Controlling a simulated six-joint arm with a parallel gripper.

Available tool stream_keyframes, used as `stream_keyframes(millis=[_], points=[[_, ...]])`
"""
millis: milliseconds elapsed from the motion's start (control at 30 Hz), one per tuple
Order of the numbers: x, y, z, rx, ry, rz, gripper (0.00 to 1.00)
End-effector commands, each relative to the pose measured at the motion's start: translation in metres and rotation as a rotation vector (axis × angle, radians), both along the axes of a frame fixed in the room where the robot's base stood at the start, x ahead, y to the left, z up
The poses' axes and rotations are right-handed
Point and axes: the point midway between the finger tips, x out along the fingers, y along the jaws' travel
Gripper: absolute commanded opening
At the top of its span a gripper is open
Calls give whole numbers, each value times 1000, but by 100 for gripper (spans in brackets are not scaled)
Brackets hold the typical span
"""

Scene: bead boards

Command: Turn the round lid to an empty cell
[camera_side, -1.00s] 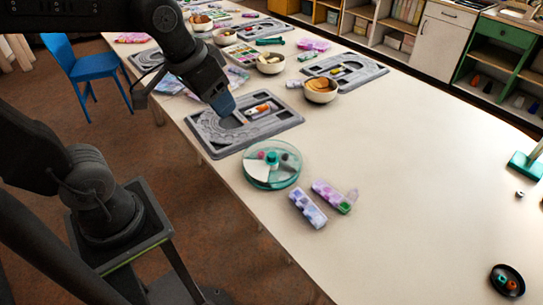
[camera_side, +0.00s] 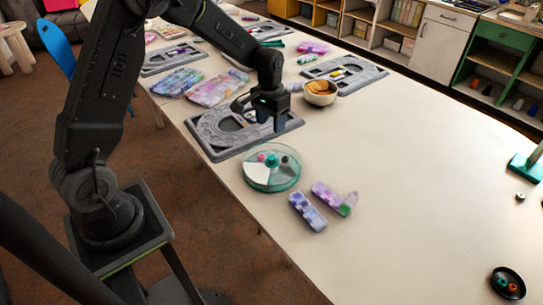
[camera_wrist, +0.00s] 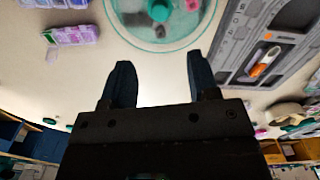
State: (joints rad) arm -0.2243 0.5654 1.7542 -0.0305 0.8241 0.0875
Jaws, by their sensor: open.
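The round box (camera_side: 271,177) with its clear, teal-tinted lid stands near the table's left edge in the side view. White wedge areas, a pink piece and a dark teal piece show at its top. In the wrist view, part of the round lid (camera_wrist: 137,38) shows at the top edge, with a green knob, a pink spot and a small dark spot; the rest is cut off. My gripper (camera_side: 270,121) is open and empty, above the grey bead board behind the box, apart from the lid. In the wrist view, its two dark fingers (camera_wrist: 160,62) point towards the lid.
The grey bead board (camera_side: 222,151) lies just behind the box. Two pill-box-like strips, one bluish (camera_side: 307,212) and one purple-green (camera_side: 332,198), lie in front. A bowl (camera_side: 320,93) stands further back. The table's right side is mostly clear; a black dish (camera_side: 508,283) sits there.

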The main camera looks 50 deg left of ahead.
Motion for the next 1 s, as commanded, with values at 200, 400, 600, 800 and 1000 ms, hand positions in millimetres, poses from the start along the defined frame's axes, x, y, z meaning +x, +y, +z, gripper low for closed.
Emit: stream_keyframes(millis=[200, 400, 600, 800, 1000], points=[[-1, -1, -35, -1, 5, -1, 55], [-1, -2, -77, -1, 5, -1, 55], [-1, -3, -111, 1, 2, -2, 55], [-1, -3, -129, 1, 1, -2, 55], [0, -3, -132, 1, -2, -1, 55]])
